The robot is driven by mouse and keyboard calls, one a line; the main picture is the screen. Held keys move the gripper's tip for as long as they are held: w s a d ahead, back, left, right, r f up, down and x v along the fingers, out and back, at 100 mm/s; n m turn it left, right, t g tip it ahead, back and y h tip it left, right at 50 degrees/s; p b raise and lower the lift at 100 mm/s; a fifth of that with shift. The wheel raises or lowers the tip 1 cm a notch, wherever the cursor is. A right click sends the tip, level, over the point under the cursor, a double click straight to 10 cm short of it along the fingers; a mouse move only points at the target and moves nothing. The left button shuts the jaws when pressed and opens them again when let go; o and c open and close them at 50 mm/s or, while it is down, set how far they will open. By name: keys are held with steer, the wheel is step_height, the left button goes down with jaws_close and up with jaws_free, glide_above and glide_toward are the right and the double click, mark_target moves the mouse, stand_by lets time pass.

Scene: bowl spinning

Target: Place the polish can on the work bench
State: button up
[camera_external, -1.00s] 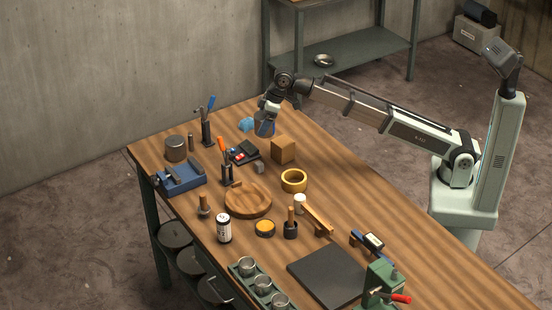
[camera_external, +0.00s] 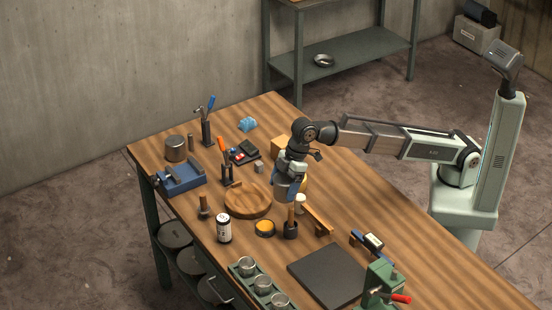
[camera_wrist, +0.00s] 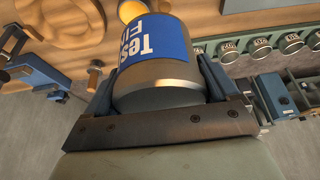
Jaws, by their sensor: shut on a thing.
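My gripper (camera_external: 288,184) is shut on a grey metal can with a blue label, which I take as the polish can (camera_wrist: 158,70). The label text shows only in part, "Tes" and "Fi". In the external view the polish can (camera_external: 284,190) hangs below my gripper, held up over the middle of the work bench (camera_external: 235,130). It is just right of the round wooden tray and behind the pot with a wooden handle. In the wrist view the fingers of my gripper (camera_wrist: 158,85) sit on both sides of the can.
A round wooden tray (camera_external: 247,203), a handled pot (camera_external: 291,229), a yellow-topped tin (camera_external: 265,228) and a white-labelled can (camera_external: 224,229) stand close by. A black mat (camera_external: 327,276) and a green vise (camera_external: 382,282) lie nearer the front.

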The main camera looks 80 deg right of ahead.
steer(key=s+a+n+g+y, duration=0.1)
steer(key=s+a+n, duration=0.4)
steer(key=s+a, duration=1.55)
steer(key=shift+m, duration=0.3)
steer(key=shift+s+d+f, duration=0.1)
steer(key=shift+d+f, duration=0.05)
steer(key=shift+f, duration=2.35)
steer(key=shift+w+d+f, duration=0.1)
steer(key=shift+d+f, duration=0.05)
steer(key=shift+f, duration=2.35)
steer(key=shift+s+d+f, duration=0.1)
steer(key=shift+d+f, duration=0.05)
steer(key=shift+f, duration=2.35)
steer(key=shift+f, duration=0.15)
steer(key=o, duration=1)
steer(key=shift+g, duration=0.3)
steer(key=shift+o, duration=0.2)
steer(key=v, duration=1.2)
